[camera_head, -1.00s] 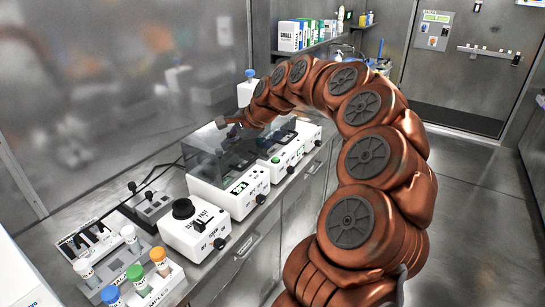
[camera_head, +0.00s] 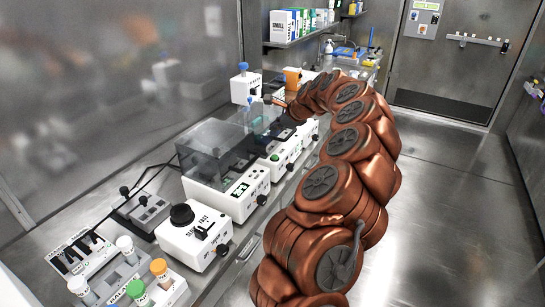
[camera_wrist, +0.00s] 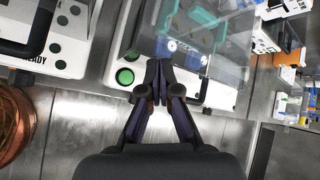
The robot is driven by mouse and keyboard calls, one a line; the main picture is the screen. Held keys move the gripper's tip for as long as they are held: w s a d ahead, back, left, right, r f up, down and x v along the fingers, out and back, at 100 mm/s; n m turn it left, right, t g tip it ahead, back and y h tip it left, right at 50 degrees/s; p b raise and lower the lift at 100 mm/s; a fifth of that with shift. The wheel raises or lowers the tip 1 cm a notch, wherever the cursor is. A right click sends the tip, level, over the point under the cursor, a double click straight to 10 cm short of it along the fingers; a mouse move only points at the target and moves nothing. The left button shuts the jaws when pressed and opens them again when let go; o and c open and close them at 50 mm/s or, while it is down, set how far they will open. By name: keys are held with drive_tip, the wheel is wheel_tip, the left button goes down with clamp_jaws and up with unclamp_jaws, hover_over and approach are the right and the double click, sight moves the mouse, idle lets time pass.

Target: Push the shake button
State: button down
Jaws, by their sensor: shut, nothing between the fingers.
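A round green button (camera_wrist: 125,76) with a dark rim sits on the front of a white machine (camera_wrist: 122,98) in the wrist view. A green button (camera_head: 274,157) also shows on a white machine in the head view. I cannot read a shake label on it. My gripper (camera_wrist: 160,64) is shut and empty, its fingertips just right of the green button in the picture, beside the clear cover (camera_wrist: 205,35). I cannot tell whether the fingertips touch the machine. In the head view, my arm hides most of the gripper.
Blue-capped tubes (camera_wrist: 171,45) show under the clear cover. A white device with a black knob (camera_head: 182,214) and a rack with capped tubes (camera_head: 160,268) stand nearer on the bench. A shelf with boxes (camera_head: 290,24) is at the back. The floor (camera_head: 450,200) at right is clear.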

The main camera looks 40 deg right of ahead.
drive_tip(key=shift+f, duration=0.1)
drive_tip(key=shift+f+b, duration=1.65)
drive_tip(key=shift+f, duration=2.7)
drive_tip(key=shift+f, duration=0.9)
drive_tip(key=shift+r, duration=0.1)
drive_tip(key=shift+r+p, duration=0.4)
drive_tip(key=shift+r, duration=0.45)
drive_tip(key=shift+r+p, duration=1.4)
drive_tip(key=shift+r, duration=1.1)
